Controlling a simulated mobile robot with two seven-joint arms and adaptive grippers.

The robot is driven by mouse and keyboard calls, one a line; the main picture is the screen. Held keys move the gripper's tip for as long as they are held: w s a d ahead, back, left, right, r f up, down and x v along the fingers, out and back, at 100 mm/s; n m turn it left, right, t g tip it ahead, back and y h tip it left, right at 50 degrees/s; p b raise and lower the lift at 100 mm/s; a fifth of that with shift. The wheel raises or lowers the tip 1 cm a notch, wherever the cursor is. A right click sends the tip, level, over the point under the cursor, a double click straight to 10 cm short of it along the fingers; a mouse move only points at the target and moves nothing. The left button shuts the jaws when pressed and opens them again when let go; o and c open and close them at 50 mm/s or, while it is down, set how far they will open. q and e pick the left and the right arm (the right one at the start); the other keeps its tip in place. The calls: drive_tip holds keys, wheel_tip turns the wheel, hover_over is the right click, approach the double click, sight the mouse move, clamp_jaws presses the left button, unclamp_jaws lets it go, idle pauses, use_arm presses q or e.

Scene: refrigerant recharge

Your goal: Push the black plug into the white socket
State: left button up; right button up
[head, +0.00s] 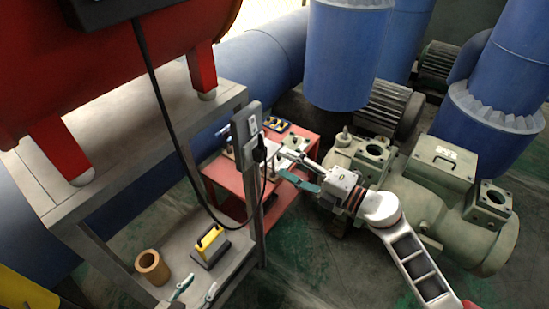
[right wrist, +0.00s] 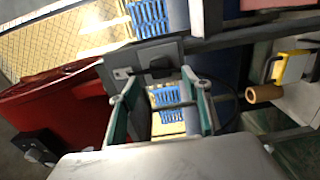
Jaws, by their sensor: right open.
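The black plug (head: 259,154) is at the lower front of a grey upright box (head: 246,137) on a post, with its black cable hanging below. The white socket (head: 251,124) shows small on the box's face, above the plug. The right wrist view shows the plug (right wrist: 160,67) against the grey plate, beyond and between my fingertips; how far it is seated I cannot tell. My right gripper (head: 294,170) is open, to the right of the plug and apart from it. My left gripper (head: 196,291) is open and empty at the bottom edge.
A grey shelf (head: 135,240) holds a brown ring (head: 152,267) and a yellow-black block (head: 209,246). A red table (head: 228,178) stands behind the post. A green compressor (head: 425,200) is at right. The cable (head: 176,145) loops down from a black box above.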

drive_tip(key=v, duration=0.6)
idle(0.4)
drive_tip(key=s+d+f+m+t+h, duration=0.55)
drive_tip(key=d+f+m+h, duration=0.35)
drive_tip(key=m, duration=0.8)
drive_tip(key=s+d+f+m+g+h, duration=0.1)
drive_tip(key=s+f+m+g+h, duration=0.2)
drive_tip(key=s+f, duration=1)
wheel_tip(320, 180, down, 3)
drive_tip(key=m+g, duration=0.2)
drive_tip(key=m, duration=0.2)
drive_tip(key=shift+d, duration=0.4)
